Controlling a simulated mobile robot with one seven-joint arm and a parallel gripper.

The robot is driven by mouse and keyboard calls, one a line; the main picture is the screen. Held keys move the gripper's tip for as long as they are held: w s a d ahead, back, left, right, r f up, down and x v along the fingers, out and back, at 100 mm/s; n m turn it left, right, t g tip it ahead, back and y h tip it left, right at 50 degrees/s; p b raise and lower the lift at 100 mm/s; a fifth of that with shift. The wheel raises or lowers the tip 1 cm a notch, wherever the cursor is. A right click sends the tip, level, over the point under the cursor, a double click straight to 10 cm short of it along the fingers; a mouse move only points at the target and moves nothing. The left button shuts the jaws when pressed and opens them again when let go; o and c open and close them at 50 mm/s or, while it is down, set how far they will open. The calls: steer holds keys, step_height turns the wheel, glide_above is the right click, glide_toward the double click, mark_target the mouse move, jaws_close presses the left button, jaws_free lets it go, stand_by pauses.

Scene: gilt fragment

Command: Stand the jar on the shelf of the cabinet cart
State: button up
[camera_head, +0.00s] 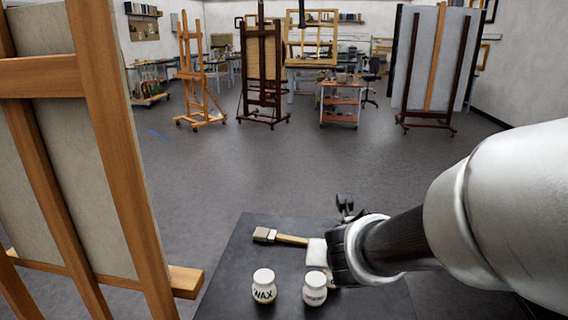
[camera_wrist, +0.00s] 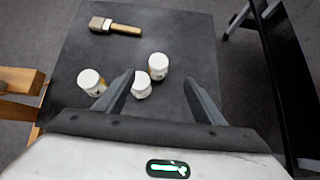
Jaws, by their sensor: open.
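Several small white-lidded jars stand upright on a dark tabletop (camera_wrist: 195,35). One jar (camera_head: 264,287), labelled WAX, is at left in the wrist view (camera_wrist: 92,82). Another jar (camera_head: 315,288), its label unclear, is in the middle (camera_wrist: 141,87). A third jar (camera_wrist: 158,66) stands behind and to its right. I cannot tell which one the task means. My gripper (camera_wrist: 159,75) is open and empty; in the wrist view the middle and right jars appear between its fingers. In the head view my arm hides the fingers. The cart with brown shelves (camera_head: 340,101) stands far back.
A brush (camera_head: 280,237) lies on the tabletop behind the jars. A wooden easel (camera_head: 110,130) with a canvas stands close at left. More easels (camera_head: 263,70) stand at the back. The grey floor (camera_head: 270,155) between table and cart is clear.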

steer(key=shift+n, duration=0.3)
steer(key=b+x, duration=0.3)
steer(key=x, duration=0.2)
steer(key=b+x, duration=0.4)
steer(key=x, duration=0.2)
steer(key=b+x, duration=0.3)
steer(key=x, duration=0.3)
steer(key=shift+s+a+f, duration=0.2)
steer(key=shift+s+f, duration=0.15)
steer(key=shift+f, duration=0.05)
steer(key=shift+w+f+b, duration=0.2)
steer(key=shift+w+b, duration=0.05)
steer(key=shift+b, duration=0.1)
steer(key=shift+r, duration=0.15)
